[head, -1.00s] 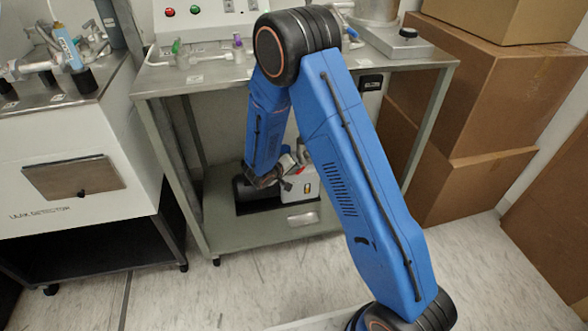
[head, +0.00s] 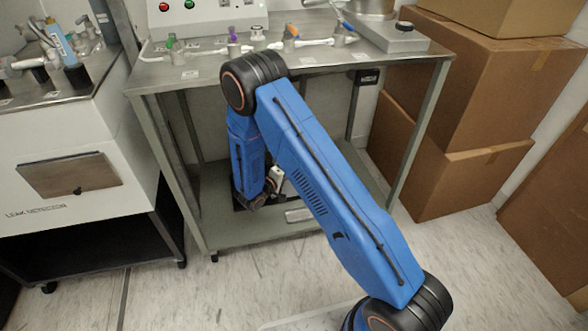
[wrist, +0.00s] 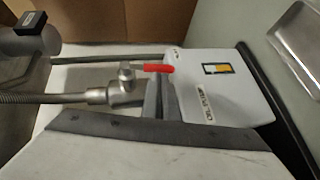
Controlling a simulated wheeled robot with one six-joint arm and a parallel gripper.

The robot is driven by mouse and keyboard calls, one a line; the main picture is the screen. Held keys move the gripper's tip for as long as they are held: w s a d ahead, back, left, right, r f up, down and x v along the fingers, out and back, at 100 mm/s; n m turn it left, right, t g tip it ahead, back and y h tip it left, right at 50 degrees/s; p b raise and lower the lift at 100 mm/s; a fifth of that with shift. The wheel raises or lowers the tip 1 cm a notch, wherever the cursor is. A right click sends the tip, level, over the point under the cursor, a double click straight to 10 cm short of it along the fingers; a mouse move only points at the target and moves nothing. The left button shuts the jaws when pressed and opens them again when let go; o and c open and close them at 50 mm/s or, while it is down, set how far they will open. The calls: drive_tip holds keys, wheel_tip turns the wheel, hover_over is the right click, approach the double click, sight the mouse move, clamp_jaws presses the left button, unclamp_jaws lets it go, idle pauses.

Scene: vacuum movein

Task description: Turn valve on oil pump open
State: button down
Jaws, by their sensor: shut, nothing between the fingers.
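The white oil pump (wrist: 212,88) with its "OIL PUMP" label fills the middle right of the wrist view. Its red valve handle (wrist: 158,68) lies sideways, pointing right from a metal fitting (wrist: 126,85) with a hose on its left. My gripper (wrist: 160,82) is shut and empty, its fingertips just below the red handle in the picture; I cannot tell whether they touch it. In the head view a small part of the pump (head: 278,178) shows on the lower shelf. My blue arm hides most of it, and the handle cannot be made out there.
The metal table (head: 210,76) stands above the lower shelf (head: 225,228), its legs close around my arm. Small coloured valves line its top. The leak detector cart (head: 110,205) is on the left. Cardboard boxes (head: 465,100) are stacked on the right.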

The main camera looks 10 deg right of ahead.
drive_tip(key=shift+d+f, duration=0.25)
drive_tip(key=shift+d, duration=0.05)
drive_tip(key=shift+d+f, duration=0.1)
idle(0.4)
